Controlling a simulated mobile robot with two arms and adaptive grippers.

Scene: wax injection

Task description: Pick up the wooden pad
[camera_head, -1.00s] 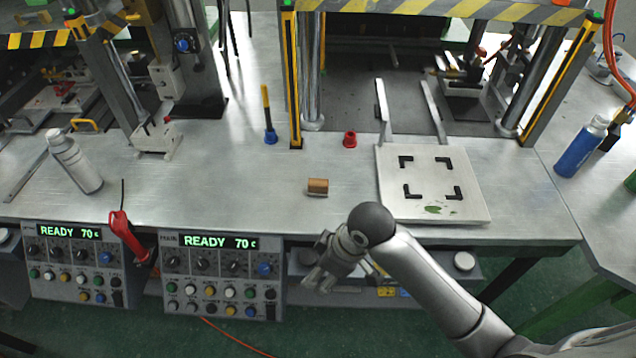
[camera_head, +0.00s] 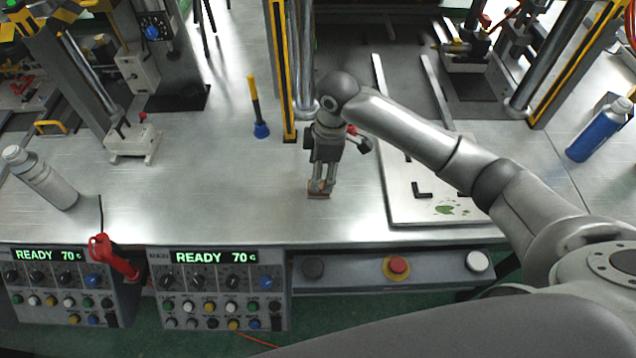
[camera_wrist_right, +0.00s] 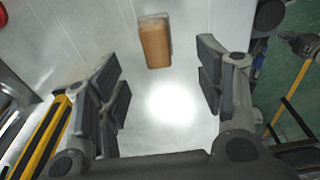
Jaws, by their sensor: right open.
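The wooden pad (camera_head: 318,195) is a small brown block lying on the metal table near its front edge, partly hidden by my right gripper in the head view. My right gripper (camera_head: 321,187) points down over the pad in that view. In the right wrist view the pad (camera_wrist_right: 155,43) lies at the upper middle, beyond the open fingers of the right gripper (camera_wrist_right: 160,95). The fingers are apart with nothing between them, and bare table shows there. My left gripper is not in view.
A white plate (camera_head: 400,205) with black corner marks lies right of the pad, under my right arm. A blue-based yellow and black tool (camera_head: 260,125) stands to the left. A post (camera_head: 285,80) rises behind. Control boxes (camera_head: 215,285) line the front edge. The table left of the pad is clear.

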